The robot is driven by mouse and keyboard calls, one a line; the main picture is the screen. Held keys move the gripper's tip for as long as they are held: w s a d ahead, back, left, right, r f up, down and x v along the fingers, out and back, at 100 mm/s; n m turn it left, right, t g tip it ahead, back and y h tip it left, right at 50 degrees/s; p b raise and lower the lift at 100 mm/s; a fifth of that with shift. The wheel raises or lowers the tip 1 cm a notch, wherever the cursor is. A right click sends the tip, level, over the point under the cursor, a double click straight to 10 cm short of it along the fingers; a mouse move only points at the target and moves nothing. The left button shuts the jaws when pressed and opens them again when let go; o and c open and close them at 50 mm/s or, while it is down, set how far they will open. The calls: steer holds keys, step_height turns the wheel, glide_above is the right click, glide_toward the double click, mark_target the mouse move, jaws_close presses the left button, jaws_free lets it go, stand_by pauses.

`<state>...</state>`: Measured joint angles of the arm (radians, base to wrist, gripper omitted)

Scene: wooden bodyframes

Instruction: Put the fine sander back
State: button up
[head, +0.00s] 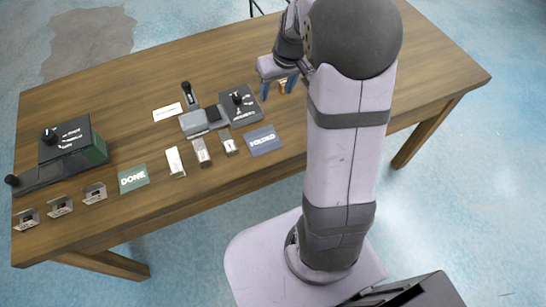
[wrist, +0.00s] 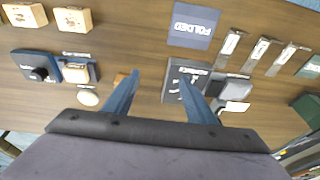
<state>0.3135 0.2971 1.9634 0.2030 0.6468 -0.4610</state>
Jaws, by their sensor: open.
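My gripper (wrist: 158,77) is open and empty, its two blue fingers apart above the table; in the head view it hangs near the far side (head: 279,86). I cannot tell for certain which thing is the fine sander. A pale block on a dark base (wrist: 80,72) lies left of the fingers, next to a dark box with a black knob (wrist: 38,73). Two light wooden blocks (wrist: 73,19) (wrist: 25,14) lie farther up left.
A dark knobbed box (head: 241,105) stands beside a grey device (head: 200,121). A blue FOLDED mat (head: 264,140), several metal pieces (head: 202,152), a green DONE mat (head: 133,178) and another machine (head: 72,145) lie leftward. Bare wood shows between the groups.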

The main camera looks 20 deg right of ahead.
steer(key=s+a+f+g, duration=0.1)
steer(key=s+a, duration=0.4)
steer(key=s, duration=0.5)
steer(key=s+a+f+g, duration=0.1)
steer(key=s+a, duration=0.4)
steer(key=s, duration=0.5)
steer(key=shift+s+a+f+g+h, duration=0.15)
steer(key=shift+s+a+g+h, duration=0.15)
steer(key=shift+g, duration=0.3)
